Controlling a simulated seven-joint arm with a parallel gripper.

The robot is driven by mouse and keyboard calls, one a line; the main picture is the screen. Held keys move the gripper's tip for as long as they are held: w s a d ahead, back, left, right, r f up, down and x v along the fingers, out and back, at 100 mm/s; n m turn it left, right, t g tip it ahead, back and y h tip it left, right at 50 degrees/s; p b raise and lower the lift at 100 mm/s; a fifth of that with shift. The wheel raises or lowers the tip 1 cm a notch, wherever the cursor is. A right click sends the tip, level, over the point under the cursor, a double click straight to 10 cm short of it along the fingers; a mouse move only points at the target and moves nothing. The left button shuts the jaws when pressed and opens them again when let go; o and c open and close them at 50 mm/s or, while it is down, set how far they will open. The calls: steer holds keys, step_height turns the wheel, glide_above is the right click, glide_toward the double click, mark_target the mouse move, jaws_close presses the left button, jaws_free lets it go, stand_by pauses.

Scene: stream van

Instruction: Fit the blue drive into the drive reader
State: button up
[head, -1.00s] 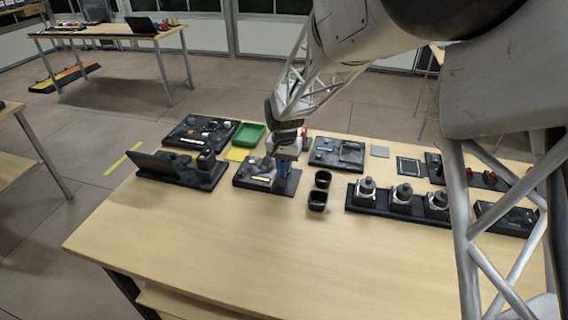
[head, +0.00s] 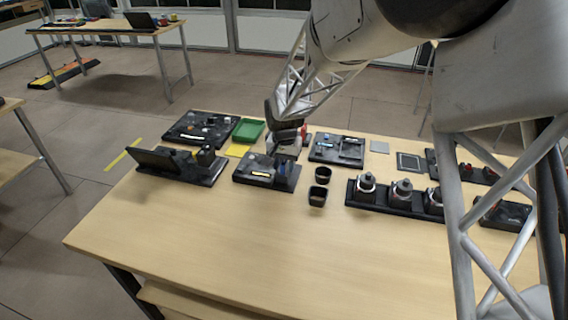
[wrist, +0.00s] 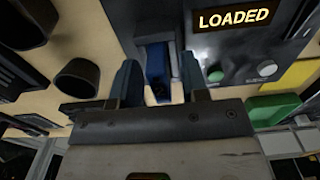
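The drive reader (head: 246,178) is a dark block on the table with a lit display, which reads "LOADED" in the wrist view (wrist: 235,18). A green light shows on the panel below that display. The blue drive (wrist: 157,62) stands in the reader's slot with its end sticking out; it also shows in the head view (head: 283,170). My gripper (wrist: 158,82) is open, its two fingers on either side of the drive with a gap on each side. In the head view my gripper (head: 285,156) is just above the drive. The drive's inserted part is hidden.
A dark unit with a raised screen (head: 155,161) is at left. A green tray (head: 248,131) and yellow pad (head: 237,151) lie behind. A row of knobbed units (head: 400,200) is at right. The table's front is clear.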

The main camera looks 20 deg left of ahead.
mark_target(284, 161)
steer(key=shift+o, duration=0.2)
steer(key=shift+r, duration=0.15)
steer(key=shift+r, duration=3.75)
